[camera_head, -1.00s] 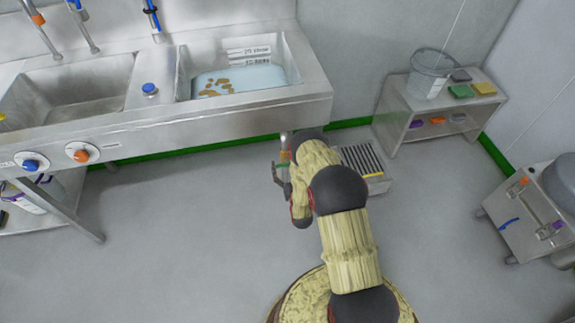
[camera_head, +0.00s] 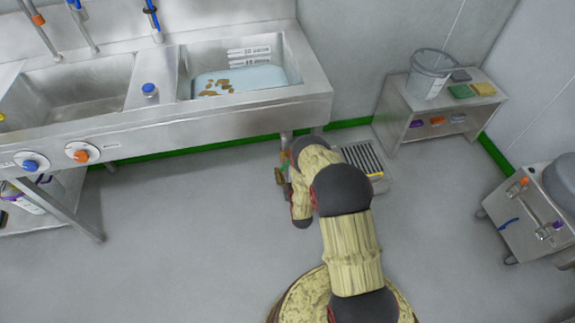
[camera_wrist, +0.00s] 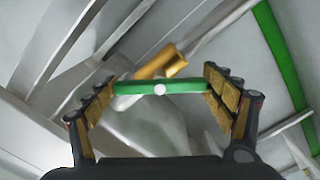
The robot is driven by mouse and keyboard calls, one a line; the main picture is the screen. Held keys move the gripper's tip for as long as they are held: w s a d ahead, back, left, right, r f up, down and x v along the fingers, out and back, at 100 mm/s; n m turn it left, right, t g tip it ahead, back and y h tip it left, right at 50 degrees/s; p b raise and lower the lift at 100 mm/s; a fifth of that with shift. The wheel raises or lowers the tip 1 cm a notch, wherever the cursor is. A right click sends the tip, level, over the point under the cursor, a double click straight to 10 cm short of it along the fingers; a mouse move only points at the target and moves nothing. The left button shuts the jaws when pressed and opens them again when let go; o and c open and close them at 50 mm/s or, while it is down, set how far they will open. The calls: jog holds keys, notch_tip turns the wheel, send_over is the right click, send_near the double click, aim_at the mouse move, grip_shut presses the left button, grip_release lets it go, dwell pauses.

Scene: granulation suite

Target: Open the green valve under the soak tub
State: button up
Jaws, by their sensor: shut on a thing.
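The soak tub (camera_head: 208,58) is the right-hand basin of the steel sink unit, with water and brown pieces in it. The green valve handle (camera_wrist: 145,87) lies level across the wrist view, with a pale round hub at its middle. A brass-coloured valve body (camera_wrist: 160,63) sits just beyond it, slanting up to the right, so the handle is at an angle to it. My gripper (camera_wrist: 160,98) is shut on the handle, one finger at each end. In the head view, my gripper (camera_head: 284,182) is below the tub's front right corner, and my arm hides much of the valve.
A floor drain grate (camera_head: 364,160) lies right of my arm. A low steel bench (camera_head: 393,103) with a bucket (camera_head: 432,72) and sponges stands against the back wall. A steel cart (camera_head: 515,215) stands at right. The floor at left front is clear.

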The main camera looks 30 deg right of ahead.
jog(key=n, duration=0.3)
jog(key=shift+n, duration=2.4)
jog(key=o, duration=1.1)
jog(key=shift+o, duration=0.2)
jog(key=v, duration=1.2)
